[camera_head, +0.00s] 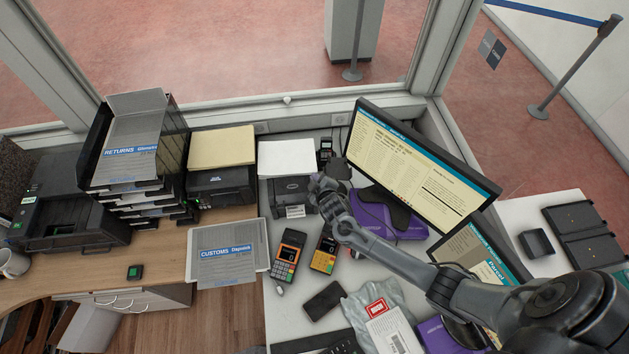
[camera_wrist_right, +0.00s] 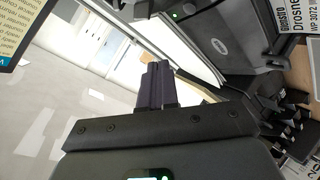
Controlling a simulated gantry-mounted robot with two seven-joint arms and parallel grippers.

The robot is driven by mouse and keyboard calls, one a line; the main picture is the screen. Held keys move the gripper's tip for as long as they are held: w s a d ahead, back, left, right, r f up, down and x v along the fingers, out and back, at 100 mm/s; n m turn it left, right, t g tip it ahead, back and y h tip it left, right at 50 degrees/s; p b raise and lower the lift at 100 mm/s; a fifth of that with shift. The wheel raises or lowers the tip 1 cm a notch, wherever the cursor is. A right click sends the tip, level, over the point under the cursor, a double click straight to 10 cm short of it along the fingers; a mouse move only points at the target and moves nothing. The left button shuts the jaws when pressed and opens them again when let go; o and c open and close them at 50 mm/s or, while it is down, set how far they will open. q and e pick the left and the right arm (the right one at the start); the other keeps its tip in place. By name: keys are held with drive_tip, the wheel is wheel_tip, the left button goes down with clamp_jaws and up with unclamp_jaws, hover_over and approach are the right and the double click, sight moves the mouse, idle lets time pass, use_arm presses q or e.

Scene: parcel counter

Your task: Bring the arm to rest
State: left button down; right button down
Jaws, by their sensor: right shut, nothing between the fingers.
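My right arm (camera_head: 400,254) reaches in from the lower right across the white counter. Its gripper (camera_head: 320,186) is over the counter, in front of the dark label printer (camera_head: 292,188) and left of the upper monitor's purple base. In the right wrist view the two dark fingers (camera_wrist_right: 158,86) are together, with nothing between them. My left gripper is in neither view.
Two monitors (camera_head: 420,172) stand close to my right arm. Card terminals (camera_head: 287,256), a dark phone (camera_head: 324,300) and a grey parcel bag (camera_head: 378,308) lie below it. Paper trays (camera_head: 133,150) and a printer (camera_head: 70,212) fill the left. The wooden desk (camera_head: 170,250) has bare room.

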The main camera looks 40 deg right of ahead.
drive_tip(key=shift+s, duration=0.15)
idle(0.3)
drive_tip(key=s+a+g+y+p, duration=0.1)
drive_tip(key=s+a+p, duration=0.2)
drive_tip(key=s, duration=0.4)
drive_tip(key=s+a+g+y+p, duration=0.1)
drive_tip(key=s+a+p, duration=0.25)
drive_tip(key=s, duration=0.45)
drive_tip(key=s+a+r+m+g+y+p, duration=0.1)
drive_tip(key=s+a+r+g, duration=0.2)
drive_tip(key=s+r, duration=0.4)
drive_tip(key=s+a+r+m+g+y+p, duration=0.1)
drive_tip(key=s+a+r, duration=0.4)
drive_tip(key=r, duration=1)
drive_tip(key=s+m+g+p, duration=0.1)
drive_tip(key=s, duration=0.2)
drive_tip(key=shift+s+a+r+g+y+p, duration=0.15)
drive_tip(key=shift+s+r+g+y+p, duration=0.15)
drive_tip(key=shift+g+y, duration=0.1)
